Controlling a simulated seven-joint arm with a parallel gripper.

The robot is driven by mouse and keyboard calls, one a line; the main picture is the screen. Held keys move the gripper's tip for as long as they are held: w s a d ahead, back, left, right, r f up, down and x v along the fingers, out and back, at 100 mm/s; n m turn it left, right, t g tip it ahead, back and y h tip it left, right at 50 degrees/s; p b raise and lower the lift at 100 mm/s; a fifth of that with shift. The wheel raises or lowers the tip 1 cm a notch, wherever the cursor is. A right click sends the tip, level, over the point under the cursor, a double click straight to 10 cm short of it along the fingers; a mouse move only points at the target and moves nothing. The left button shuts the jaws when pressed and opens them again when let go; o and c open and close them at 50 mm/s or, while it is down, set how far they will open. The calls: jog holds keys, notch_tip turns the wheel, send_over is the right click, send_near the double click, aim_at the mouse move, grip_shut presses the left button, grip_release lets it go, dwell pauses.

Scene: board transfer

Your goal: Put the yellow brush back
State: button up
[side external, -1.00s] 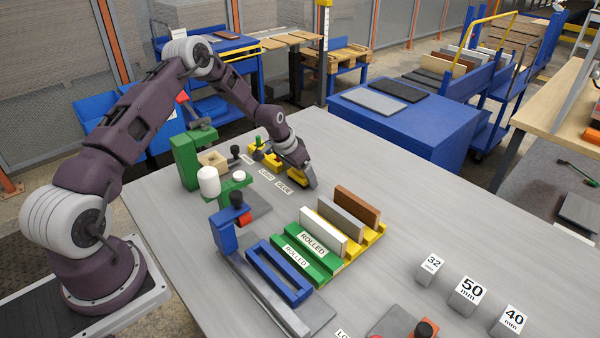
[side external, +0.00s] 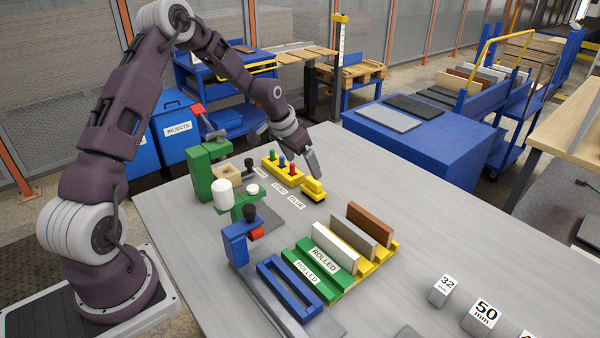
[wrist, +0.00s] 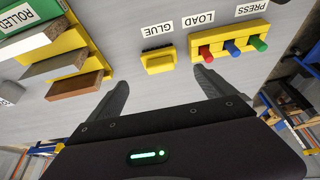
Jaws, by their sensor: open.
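The yellow brush (side external: 313,187), a small yellow block with a dark underside, lies on the grey table beside the GLUE label. It also shows in the wrist view (wrist: 159,62).
The green and yellow ROLLED rack (side external: 330,283) holding several upright boards stands in front of the brush. A green press (side external: 200,175) and a blue fixture (side external: 237,245) stand to the left. Number blocks (side external: 443,290) lie at the right. The table right of the brush is clear.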

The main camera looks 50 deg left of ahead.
jog(key=s+d+r+y, duration=0.1)
jog(key=s+d+r, duration=0.55)
jog(key=r, duration=0.35)
jog(key=s+d+r, duration=0.6)
jog(key=s+r, duration=0.2)
jog(key=r, duration=0.1)
jog(key=s+d+r, duration=0.1)
jog(key=s+d, duration=0.2)
jog(key=s, duration=0.7)
jog(key=s+d+r+t+h, duration=0.1)
jog(key=s+d, duration=0.2)
jog(key=s, duration=0.7)
jog(key=shift+s+d, duration=0.2)
jog(key=shift+d, duration=0.15)
